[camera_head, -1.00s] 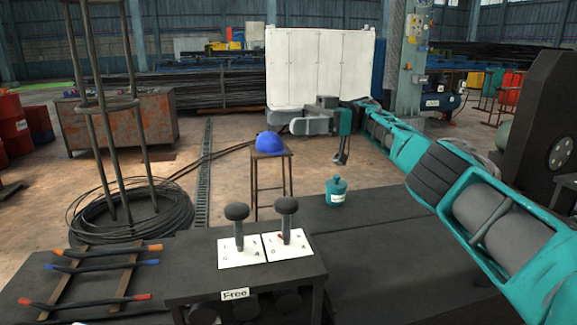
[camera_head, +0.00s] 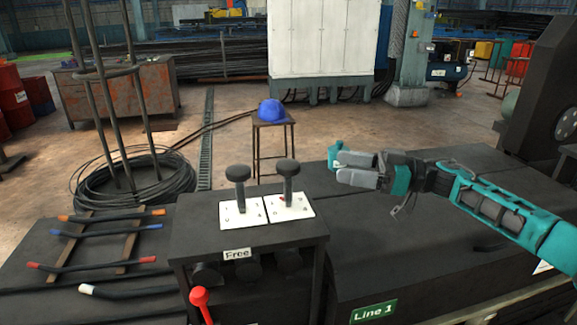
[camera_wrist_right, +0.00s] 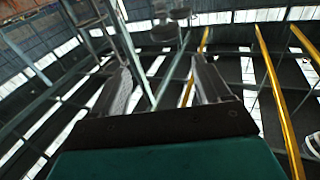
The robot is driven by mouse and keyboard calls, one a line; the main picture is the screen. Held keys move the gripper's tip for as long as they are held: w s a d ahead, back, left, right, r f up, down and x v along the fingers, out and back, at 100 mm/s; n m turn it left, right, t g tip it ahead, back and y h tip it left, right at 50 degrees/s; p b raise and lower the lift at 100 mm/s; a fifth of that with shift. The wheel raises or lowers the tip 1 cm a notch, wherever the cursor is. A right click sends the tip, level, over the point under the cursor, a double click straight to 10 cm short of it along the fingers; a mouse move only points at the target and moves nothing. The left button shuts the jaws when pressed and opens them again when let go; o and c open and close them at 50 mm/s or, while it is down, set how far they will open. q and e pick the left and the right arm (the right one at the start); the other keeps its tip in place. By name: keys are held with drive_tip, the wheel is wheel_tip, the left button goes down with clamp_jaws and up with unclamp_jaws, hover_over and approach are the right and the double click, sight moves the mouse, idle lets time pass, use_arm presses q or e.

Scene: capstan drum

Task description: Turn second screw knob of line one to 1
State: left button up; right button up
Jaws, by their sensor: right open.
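Two dark knobs on upright stems stand on white numbered plates on a dark stand. The left knob (camera_head: 238,175) and the right knob (camera_head: 287,168) are side by side, and the right plate (camera_head: 296,211) has a small red mark near the stem. The digits are too small to read surely. My right gripper (camera_head: 338,168) is open and empty, to the right of the right knob and apart from it, fingers pointing left. Its open fingers also show in the right wrist view (camera_wrist_right: 160,75). A green "Line 1" sign (camera_head: 373,312) is on the lower front. My left gripper is not in view.
A "Free" label (camera_head: 237,254) is on the stand's front edge. A red-knobbed lever (camera_head: 199,297) rises below it. A stool with a blue helmet (camera_head: 270,111) is beyond.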

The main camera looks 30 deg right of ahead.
sight(288, 162)
drive_tip(key=shift+h, duration=0.6)
drive_tip(key=x, duration=0.4)
drive_tip(key=s+x, duration=0.1)
drive_tip(key=x, duration=0.3)
drive_tip(key=a+p+x, duration=0.1)
drive_tip(key=x, duration=0.3)
drive_tip(key=shift+a, duration=0.25)
drive_tip(key=shift+c, duration=0.2)
drive_tip(key=shift+w+r, duration=0.1)
drive_tip(key=c, duration=0.9)
